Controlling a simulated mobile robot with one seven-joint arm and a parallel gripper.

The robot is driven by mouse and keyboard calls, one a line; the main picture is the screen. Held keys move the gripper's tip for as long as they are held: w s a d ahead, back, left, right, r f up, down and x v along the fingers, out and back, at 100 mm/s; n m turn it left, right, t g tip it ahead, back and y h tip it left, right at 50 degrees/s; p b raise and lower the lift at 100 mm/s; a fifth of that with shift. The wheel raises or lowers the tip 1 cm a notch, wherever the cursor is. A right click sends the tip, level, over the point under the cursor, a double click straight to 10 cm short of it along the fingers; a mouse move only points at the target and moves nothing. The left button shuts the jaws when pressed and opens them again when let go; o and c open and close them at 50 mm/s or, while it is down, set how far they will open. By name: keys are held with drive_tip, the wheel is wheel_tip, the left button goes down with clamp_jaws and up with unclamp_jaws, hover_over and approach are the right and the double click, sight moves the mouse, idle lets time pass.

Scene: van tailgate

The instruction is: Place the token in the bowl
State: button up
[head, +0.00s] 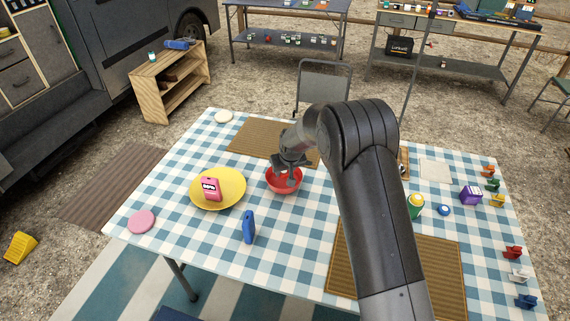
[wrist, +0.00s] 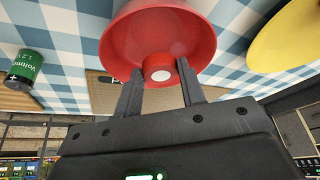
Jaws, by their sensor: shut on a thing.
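The red bowl (head: 283,187) stands on the checked tablecloth near the middle of the table. It fills the top middle of the wrist view (wrist: 158,38). My gripper (head: 287,176) points down into the bowl's opening. In the wrist view my gripper (wrist: 160,84) has its two fingers a little apart, with a small round token (wrist: 160,76) between their tips. The token shows a white face with red around it, and its red edge blends with the bowl. I cannot tell whether it touches the bowl's inside.
A yellow plate (head: 232,201) with a pink packet (head: 211,188) stands left of the bowl. A brown mat (head: 254,139) lies behind.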

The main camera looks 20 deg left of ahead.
sight(285, 173)
drive_tip(key=shift+f, duration=0.55)
drive_tip(key=o, duration=1)
drive_tip(key=shift+o, duration=0.2)
drive_tip(key=shift+r, duration=0.1)
drive_tip(key=shift+r, duration=3.45)
